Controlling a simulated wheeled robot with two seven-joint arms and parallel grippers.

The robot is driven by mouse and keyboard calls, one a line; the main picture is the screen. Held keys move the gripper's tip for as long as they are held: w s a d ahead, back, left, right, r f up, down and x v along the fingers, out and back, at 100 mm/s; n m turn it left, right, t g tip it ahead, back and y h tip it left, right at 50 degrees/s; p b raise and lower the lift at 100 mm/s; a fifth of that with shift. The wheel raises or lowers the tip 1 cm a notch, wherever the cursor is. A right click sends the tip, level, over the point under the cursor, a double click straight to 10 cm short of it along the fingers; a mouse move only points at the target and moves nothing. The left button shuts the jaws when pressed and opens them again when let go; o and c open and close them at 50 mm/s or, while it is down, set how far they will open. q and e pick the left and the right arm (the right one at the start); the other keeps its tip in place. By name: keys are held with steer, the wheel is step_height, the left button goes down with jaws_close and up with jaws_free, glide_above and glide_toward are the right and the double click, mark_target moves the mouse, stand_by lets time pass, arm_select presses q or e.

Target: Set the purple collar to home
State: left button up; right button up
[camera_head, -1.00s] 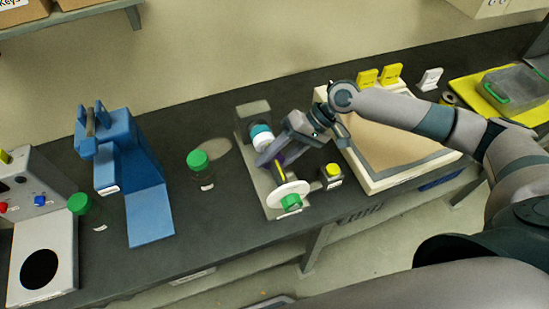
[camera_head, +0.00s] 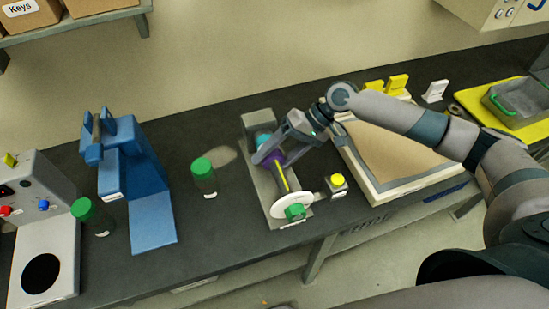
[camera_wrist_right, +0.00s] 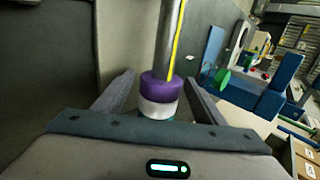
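The purple collar (camera_head: 277,158) sits around the shaft of the grey screw expeller (camera_head: 262,185), next to the teal part (camera_head: 263,138). In the right wrist view the purple collar (camera_wrist_right: 160,86) rests against a white ring (camera_wrist_right: 158,108), with the metal rod and its yellow line rising from it. My right gripper (camera_head: 278,150) is open, its fingers spread on either side of the collar. In the right wrist view dark gaps show between the collar and both fingers of the gripper (camera_wrist_right: 160,88). My left gripper is not in view.
A white disc (camera_head: 291,204) and green knob (camera_head: 295,212) are at the shaft's near end. A yellow button box (camera_head: 337,181) stands close on the right, a green-lidded jar (camera_head: 204,178) on the left. A cream tray (camera_head: 385,190) lies further right, a blue stand (camera_head: 150,190) further left.

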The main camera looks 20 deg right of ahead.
steer(key=shift+s, duration=0.1)
steer(key=shift+d+r+b, duration=0.3)
steer(key=shift+d+r, duration=0.15)
steer(key=shift+d, duration=0.1)
steer(key=b+v, duration=0.4)
steer(key=v, duration=1.2)
